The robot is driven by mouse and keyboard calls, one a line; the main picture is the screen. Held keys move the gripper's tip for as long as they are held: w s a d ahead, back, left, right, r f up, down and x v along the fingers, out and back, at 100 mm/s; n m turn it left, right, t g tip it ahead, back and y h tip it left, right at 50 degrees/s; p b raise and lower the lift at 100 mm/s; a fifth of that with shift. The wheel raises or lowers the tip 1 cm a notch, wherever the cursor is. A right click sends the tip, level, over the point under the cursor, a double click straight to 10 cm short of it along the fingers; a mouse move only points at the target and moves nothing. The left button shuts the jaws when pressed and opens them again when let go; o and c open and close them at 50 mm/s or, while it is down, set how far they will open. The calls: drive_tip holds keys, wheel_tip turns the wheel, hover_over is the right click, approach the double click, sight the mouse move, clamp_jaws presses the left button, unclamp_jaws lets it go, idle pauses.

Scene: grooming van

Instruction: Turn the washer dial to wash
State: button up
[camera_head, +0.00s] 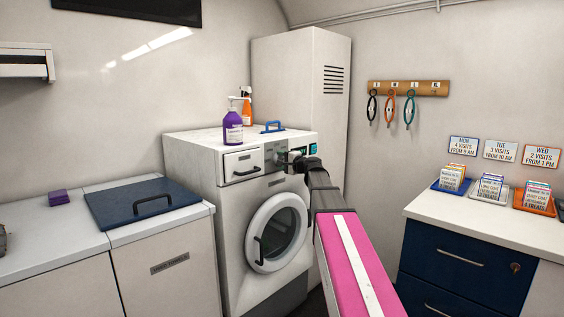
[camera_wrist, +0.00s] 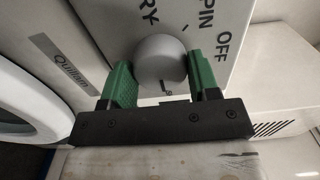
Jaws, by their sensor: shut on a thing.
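The washer (camera_head: 265,215) is a white front loader with a round door, standing left of the tall cabinet. Its dial (camera_wrist: 160,60) is a round grey knob on the control panel, seen close in the wrist view. The words OFF, SPIN and DRY are readable around it; any other label is hidden or cut off. My gripper (camera_wrist: 162,80) has its green fingers on either side of the dial and is shut on it. In the head view my gripper (camera_head: 296,159) is at the panel's right part, and my arm hides the dial there. I cannot tell which label the dial points to.
A purple pump bottle (camera_head: 233,127), an orange bottle (camera_head: 247,110) and a blue handle (camera_head: 272,127) are on the washer top. A detergent drawer (camera_head: 243,163) is left of the panel. A white counter (camera_head: 480,215) stands at right, with open floor hidden behind my arm.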

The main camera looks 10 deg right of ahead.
idle(0.4)
drive_tip(key=o, duration=0.9)
drive_tip(key=v, duration=1)
drive_tip(key=shift+s+d, duration=0.25)
drive_tip(key=shift+s, duration=0.05)
drive_tip(key=shift+f, duration=0.1)
